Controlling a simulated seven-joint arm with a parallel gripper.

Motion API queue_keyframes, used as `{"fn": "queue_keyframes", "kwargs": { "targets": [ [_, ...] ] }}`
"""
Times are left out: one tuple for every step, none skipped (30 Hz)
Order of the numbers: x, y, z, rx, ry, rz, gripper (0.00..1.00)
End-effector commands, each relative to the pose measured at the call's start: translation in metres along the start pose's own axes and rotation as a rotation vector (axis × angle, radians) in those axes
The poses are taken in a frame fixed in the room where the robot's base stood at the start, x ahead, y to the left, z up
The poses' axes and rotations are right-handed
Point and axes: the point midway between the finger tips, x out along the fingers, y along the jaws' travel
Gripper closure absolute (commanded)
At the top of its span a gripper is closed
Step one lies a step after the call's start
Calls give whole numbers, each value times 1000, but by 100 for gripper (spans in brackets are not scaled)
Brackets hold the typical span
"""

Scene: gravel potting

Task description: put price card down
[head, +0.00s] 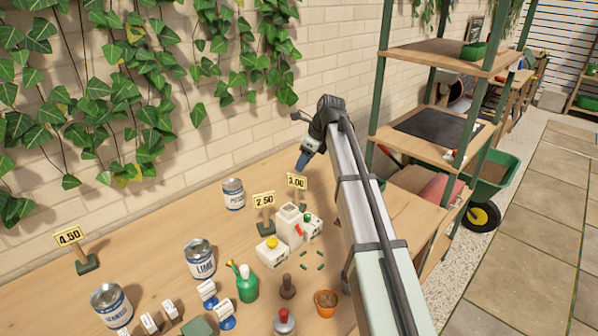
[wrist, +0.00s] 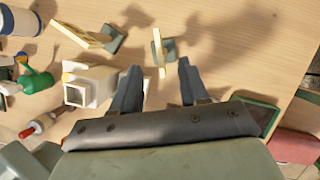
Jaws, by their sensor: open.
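The price card reading "3.00" (head: 297,182) stands on the wooden table near the brick wall. In the wrist view the card (wrist: 157,48) shows nearly edge-on, upright on its green base (wrist: 169,50). My gripper (head: 303,163) is open just above and beside this card. In the wrist view my gripper's (wrist: 159,66) fingers are spread apart, with the card just beyond and between the tips; nothing is held. A "2.50" card (head: 264,200) stands to its left and also shows in the wrist view (wrist: 83,35). A "4.50" card (head: 69,237) stands far left.
White jugs (head: 289,222), a green spray bottle (head: 246,284), cans (head: 200,259) and a small orange pot (head: 326,302) stand close by on the table (head: 150,278). A shelf rack (head: 440,55) stands to the right. The table's left part has bare room.

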Motion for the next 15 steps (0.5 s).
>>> {"fn": "queue_keyframes", "kwargs": {
  "targets": [
    [-8, 0, 0, 0, 0, 0, 56],
    [-12, -1, 0, 1, 0, -1, 56],
    [-16, -1, 0, 1, -1, -1, 56],
    [-19, -1, 0, 1, -1, -1, 56],
    [-22, -1, 0, 1, -1, -1, 56],
    [-25, 0, 0, 1, 0, 0, 56],
    [-26, 0, 0, 1, 0, 0, 56],
    [-28, 0, 0, 1, 0, 1, 56],
    [-29, 0, 0, 1, 0, 1, 56],
    [-30, 0, 0, 1, 0, 1, 56],
    [-30, 0, 0, 1, 0, 1, 56],
    [-30, 0, 0, 1, 0, 1, 56],
    [-31, 0, 0, 1, 0, 1, 56],
    [-31, 0, 0, 1, 0, 1, 56],
    [-31, 0, 0, 1, 0, 1, 56]
  ]
}}
